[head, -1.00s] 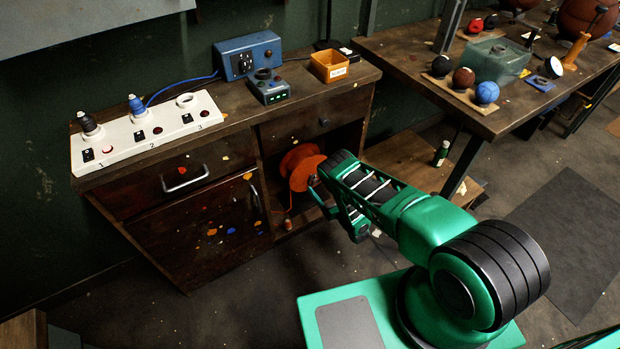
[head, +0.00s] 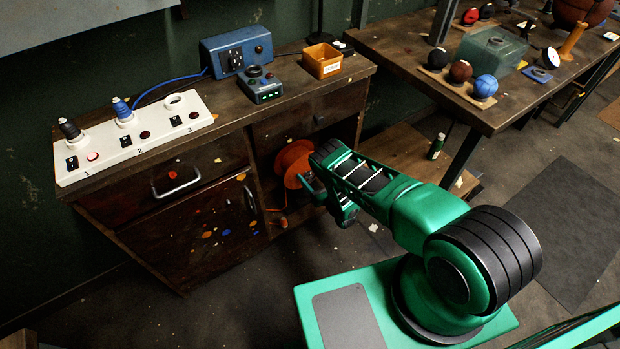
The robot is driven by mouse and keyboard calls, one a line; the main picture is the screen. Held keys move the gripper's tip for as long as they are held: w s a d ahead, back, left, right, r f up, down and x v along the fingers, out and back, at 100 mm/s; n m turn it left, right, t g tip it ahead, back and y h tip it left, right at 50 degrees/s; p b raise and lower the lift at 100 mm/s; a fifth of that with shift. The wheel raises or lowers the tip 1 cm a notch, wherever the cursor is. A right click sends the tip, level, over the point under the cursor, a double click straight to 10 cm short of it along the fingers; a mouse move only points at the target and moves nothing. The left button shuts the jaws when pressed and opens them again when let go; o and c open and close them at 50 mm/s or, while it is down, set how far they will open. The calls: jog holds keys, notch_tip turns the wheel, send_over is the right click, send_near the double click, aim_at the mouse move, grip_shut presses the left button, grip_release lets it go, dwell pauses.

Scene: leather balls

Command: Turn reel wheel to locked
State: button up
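The orange reel wheel (head: 292,160) stands in the open lower compartment of the wooden cabinet (head: 215,165), under a small drawer. Its right part is hidden behind my arm. An orange cord hangs from it to the compartment floor. My gripper (head: 308,186) is at the reel's right front side, partly hidden by my own arm. I cannot tell whether its fingers touch the reel or how far apart they are. No lock mark on the reel is readable.
A table with balls (head: 485,86) is at right. A low wooden platform (head: 405,158) lies right of the cabinet.

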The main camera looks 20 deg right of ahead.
jog(key=shift+d+m, duration=0.1)
jog(key=shift+m, duration=0.2)
